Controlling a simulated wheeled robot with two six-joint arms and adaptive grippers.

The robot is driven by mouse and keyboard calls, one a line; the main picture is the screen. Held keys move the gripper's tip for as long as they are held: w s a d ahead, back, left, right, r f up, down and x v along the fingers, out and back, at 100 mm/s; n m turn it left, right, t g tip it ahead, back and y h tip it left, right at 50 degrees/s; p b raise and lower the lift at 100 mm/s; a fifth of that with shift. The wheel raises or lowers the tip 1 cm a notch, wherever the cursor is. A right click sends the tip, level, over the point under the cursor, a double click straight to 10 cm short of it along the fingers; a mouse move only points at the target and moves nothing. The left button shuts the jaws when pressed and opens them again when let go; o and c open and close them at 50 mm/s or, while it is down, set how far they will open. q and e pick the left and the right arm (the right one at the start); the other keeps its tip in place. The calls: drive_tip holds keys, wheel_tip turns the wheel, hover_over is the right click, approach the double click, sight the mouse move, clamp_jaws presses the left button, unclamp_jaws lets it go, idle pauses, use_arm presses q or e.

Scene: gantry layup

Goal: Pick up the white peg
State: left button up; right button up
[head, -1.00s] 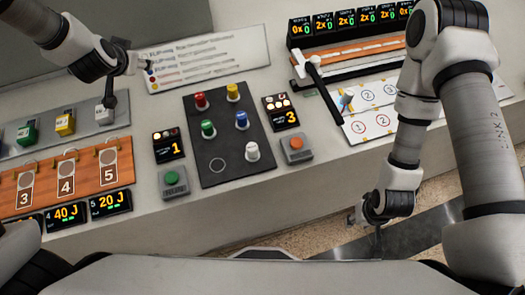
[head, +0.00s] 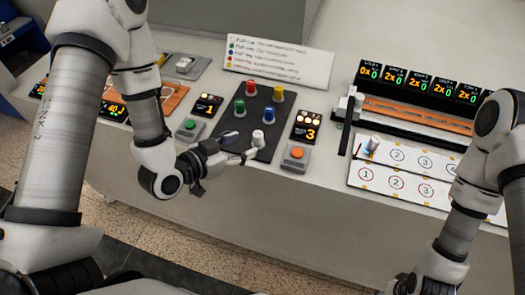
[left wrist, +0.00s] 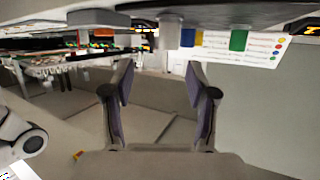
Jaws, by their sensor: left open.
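The white peg (head: 258,139) stands upright at the near right of the black peg board (head: 270,110). Red (head: 251,87), yellow (head: 278,94), green (head: 239,107) and blue (head: 268,115) pegs stand behind it. My left gripper (head: 243,150) is open at the board's near edge, just left of and close to the white peg, apparently holding nothing. In the left wrist view, where the scene appears upside down, the open fingers (left wrist: 160,82) point towards the pegs; a pale peg (left wrist: 170,34), likely the white one, hangs beyond them. My right gripper (head: 408,284) is at the bottom edge; its fingers are unclear.
A green button (head: 189,124) and an orange button (head: 296,152) flank the board, with small displays (head: 306,127) beside them. A colour instruction sheet (head: 278,62) lies behind. White numbered strips (head: 385,182) lie to the right. The bench's front edge is close to my left gripper.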

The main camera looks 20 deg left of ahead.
sight(258, 135)
use_arm(q)
drive_tip(key=shift+w+a+f+b, duration=0.15)
drive_tip(key=shift+w+f+b, duration=0.5)
drive_tip(key=shift+w+f, duration=0.5)
drive_tip(key=w+d+p, duration=0.1)
drive_tip(key=w, duration=0.1)
drive_tip(key=w+d+p, duration=0.1)
drive_tip(key=w+d, duration=0.1)
drive_tip(key=shift+w+p, duration=0.1)
drive_tip(key=shift+p, duration=0.3)
drive_tip(key=shift+w+f, duration=0.25)
drive_tip(key=shift+f, duration=0.05)
drive_tip(key=shift+w+a+f, duration=0.15)
clamp_jaws()
use_arm(e)
drive_tip(key=shift+w+a+r, duration=0.2)
drive_tip(key=shift+a+r, duration=0.1)
drive_tip(key=shift+r, duration=0.25)
